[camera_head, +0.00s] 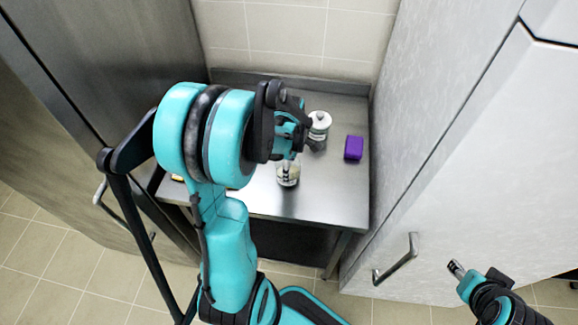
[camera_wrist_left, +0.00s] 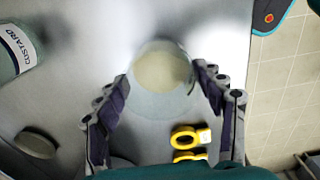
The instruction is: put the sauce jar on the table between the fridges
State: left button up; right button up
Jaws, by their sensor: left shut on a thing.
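A clear jar with pale contents (camera_head: 288,175) is at the front middle of the steel table (camera_head: 335,195) between the two fridges. In the left wrist view the jar (camera_wrist_left: 162,75) is between the two fingers of my left gripper (camera_head: 300,157). The gripper is shut on it from above, and its fingers (camera_wrist_left: 163,88) lie along both sides. No label on the jar is visible, and I cannot tell whether its base touches the table. My right gripper (camera_head: 456,268) is empty at the lower right, away from the table; its jaws are too small to read.
A white-lidded custard jar (camera_head: 319,122) stands behind the held jar; its label shows in the left wrist view (camera_wrist_left: 17,48). A purple box (camera_head: 354,148) is at right. A yellow object (camera_wrist_left: 188,138) lies near the left edge. Fridges (camera_head: 455,140) flank the table closely.

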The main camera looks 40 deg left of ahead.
pick_arm(q)
jog(key=shift+f, duration=0.2)
jog(key=o, duration=1.5)
jog(key=shift+o, duration=0.2)
jog(key=shift+r, duration=0.1)
jog(key=shift+r, duration=0.25)
notch_tip(320, 180, up, 11)
jog(key=p, duration=0.4)
jog(key=s+d+r+m+t, duration=0.3)
jog(key=d+m, duration=0.5)
jog(key=m, duration=0.4)
jog(key=s+d+r+m+t, duration=0.2)
jog(key=s+d+m+t, duration=0.1)
jog(key=d+m, duration=0.6)
jog(key=m+t, duration=0.1)
jog(key=m, duration=0.1)
jog(key=shift+r+m, duration=0.4)
